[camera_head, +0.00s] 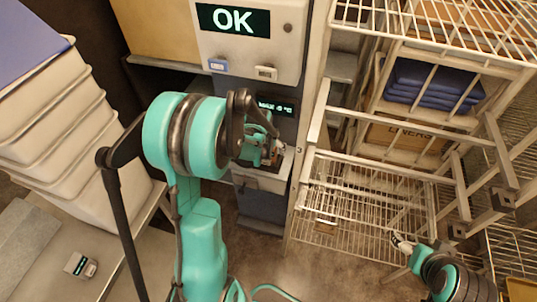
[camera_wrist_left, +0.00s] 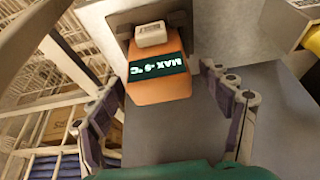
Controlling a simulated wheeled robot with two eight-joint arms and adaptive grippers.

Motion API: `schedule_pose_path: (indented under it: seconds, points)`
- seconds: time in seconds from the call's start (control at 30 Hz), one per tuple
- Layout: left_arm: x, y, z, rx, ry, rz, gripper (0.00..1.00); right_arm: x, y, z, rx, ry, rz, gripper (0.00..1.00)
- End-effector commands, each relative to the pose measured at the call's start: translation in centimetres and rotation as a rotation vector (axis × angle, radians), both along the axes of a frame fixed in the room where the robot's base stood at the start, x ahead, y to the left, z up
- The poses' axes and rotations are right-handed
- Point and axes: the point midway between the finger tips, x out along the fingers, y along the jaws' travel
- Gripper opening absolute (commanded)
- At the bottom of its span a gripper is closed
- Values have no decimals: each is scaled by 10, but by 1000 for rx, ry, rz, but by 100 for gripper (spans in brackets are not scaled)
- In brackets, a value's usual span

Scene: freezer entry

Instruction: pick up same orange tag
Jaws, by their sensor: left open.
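In the left wrist view an orange tag (camera_wrist_left: 160,88) with a pale clip at one end sits between the fingers of my left gripper (camera_wrist_left: 165,105). A dark band on it reads "MAX -6 °C" upside down. The fingers are open, one on each side, with gaps between them and the tag. In the head view my left gripper (camera_head: 268,150) is at the grey stand below the OK panel, and my arm largely hides the tag there. My right gripper (camera_head: 400,243) is at the lower right by the wire rack; its finger state is unclear.
A wire rack (camera_head: 370,205) fills the right. Stacked white bins (camera_head: 55,120) stand left, above a table with a small grey-white device (camera_head: 80,265).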

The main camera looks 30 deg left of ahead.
Motion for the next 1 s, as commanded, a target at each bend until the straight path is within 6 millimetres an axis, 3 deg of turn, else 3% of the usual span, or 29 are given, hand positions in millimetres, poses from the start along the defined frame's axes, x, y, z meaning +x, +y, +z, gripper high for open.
schedule_pose_path:
  seconds: [0.13, 0.37, 0.73, 1.0]
  points:
    - [0, 0, 1, 0, 0, 0, 79, 0, 0, 0, 0, 0, 0, 79]
    - [0, 0, 1, 0, 0, 0, 24, 0, 0, 0, 0, 0, 0, 79]
    - [0, 0, 8, 0, 0, 0, 24, 0, 0, 3, 0, 0, 0, 79]
    - [-1, 0, 62, 0, 0, 0, 24, 0, 0, 15, 0, 0, 0, 79]
